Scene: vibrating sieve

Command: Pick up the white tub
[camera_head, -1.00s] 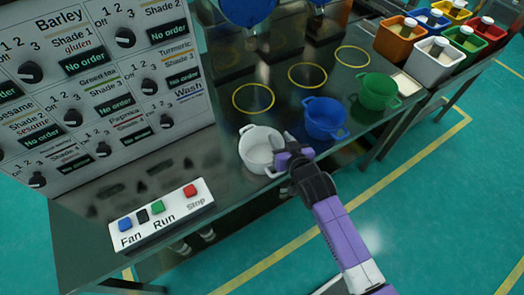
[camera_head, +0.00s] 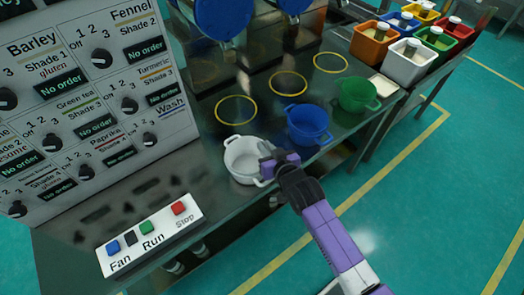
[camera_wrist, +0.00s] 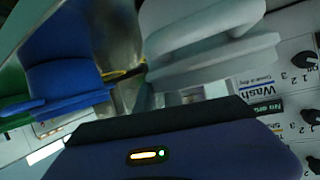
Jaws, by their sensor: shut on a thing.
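The white tub (camera_head: 243,160) is on or just above the dark metal table, left of the blue tub; I cannot tell whether it touches the surface. My gripper (camera_head: 270,163) is at the tub's right side and shut on its right handle or rim there. The fingertips are partly hidden by the gripper body. In the wrist view the white tub (camera_wrist: 200,30) fills the upper middle, close to the gripper.
A blue tub (camera_head: 309,127) stands just right of my gripper, and a green tub (camera_head: 358,96) farther right. Yellow rings (camera_head: 236,110) mark the table behind them. A button box (camera_head: 150,236) lies front left. A control panel (camera_head: 90,100) stands at left.

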